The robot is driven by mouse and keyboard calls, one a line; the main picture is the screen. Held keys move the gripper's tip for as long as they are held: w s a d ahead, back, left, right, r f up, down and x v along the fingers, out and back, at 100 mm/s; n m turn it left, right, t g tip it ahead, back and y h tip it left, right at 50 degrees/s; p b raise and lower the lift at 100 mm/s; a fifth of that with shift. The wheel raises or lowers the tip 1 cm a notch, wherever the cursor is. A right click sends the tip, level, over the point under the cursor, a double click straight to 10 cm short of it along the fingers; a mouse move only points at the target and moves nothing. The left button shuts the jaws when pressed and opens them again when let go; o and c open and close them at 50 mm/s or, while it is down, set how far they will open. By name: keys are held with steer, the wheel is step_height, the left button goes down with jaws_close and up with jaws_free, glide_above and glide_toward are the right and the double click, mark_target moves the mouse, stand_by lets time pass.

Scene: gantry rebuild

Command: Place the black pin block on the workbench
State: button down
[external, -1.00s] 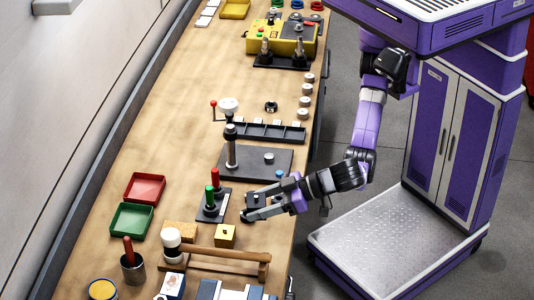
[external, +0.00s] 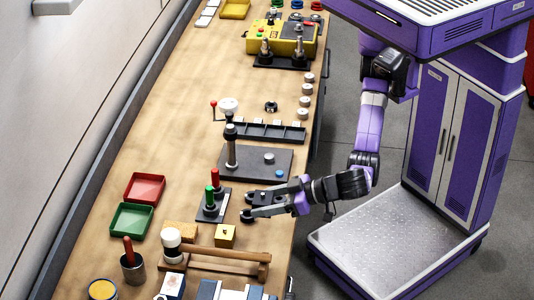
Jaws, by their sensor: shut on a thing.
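My gripper (external: 252,205) reaches in from the right, low over the right side of the workbench (external: 150,100). It is shut on the black pin block (external: 264,198), a small dark block that shows between the fingers. The fingers hide part of it. I cannot tell whether its underside touches the bench top.
A yellow block (external: 225,236) and a wooden-handled mallet (external: 230,254) lie in front.

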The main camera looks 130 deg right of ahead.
mark_target(264, 248)
step_height(264, 248, down, 14)
steer(key=shift+b, duration=0.45)
steer(key=shift+f, duration=0.1)
steer(key=shift+f, duration=0.15)
steer(key=c, duration=0.5)
jaws_free()
steer(key=shift+o, duration=0.3)
steer(key=v, duration=0.7)
steer(key=shift+s+a, duration=0.2)
steer(key=shift+s, duration=0.25)
